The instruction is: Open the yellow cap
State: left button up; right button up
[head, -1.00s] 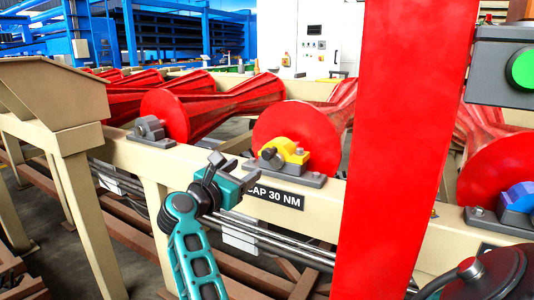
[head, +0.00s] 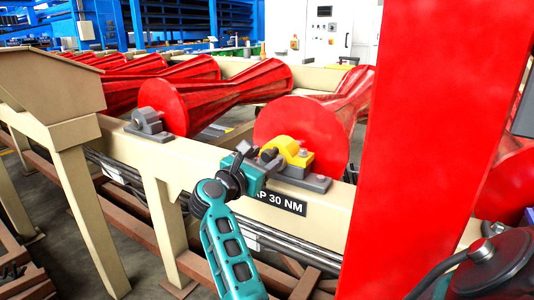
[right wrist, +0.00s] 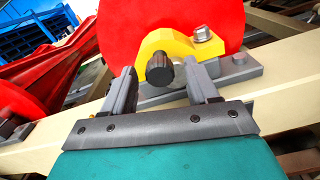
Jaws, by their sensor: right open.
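The yellow cap (head: 288,147) sits on a grey bearing block at the near end of a red roller, above a black label reading "30 NM". In the right wrist view, the yellow cap (right wrist: 182,45) has a dark ribbed knob (right wrist: 160,69) facing me and a grey bolt (right wrist: 203,34) at its upper right. My right gripper (head: 270,160) is directly in front of the cap. Its jaws (right wrist: 163,82) are open, with one finger on each side of the knob. I see no clear contact. My left gripper is not in view.
A beige frame rail (head: 205,157) carries the rollers. Another grey bearing block (head: 147,121) stands to the left. A wide red upright post (head: 430,130) blocks the view just right of the cap. A beige housing (head: 45,85) stands at the far left.

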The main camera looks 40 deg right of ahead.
jog(key=shift+w+d, duration=0.1)
jog(key=shift+d, duration=0.15)
grip_shut()
dwell(0.5)
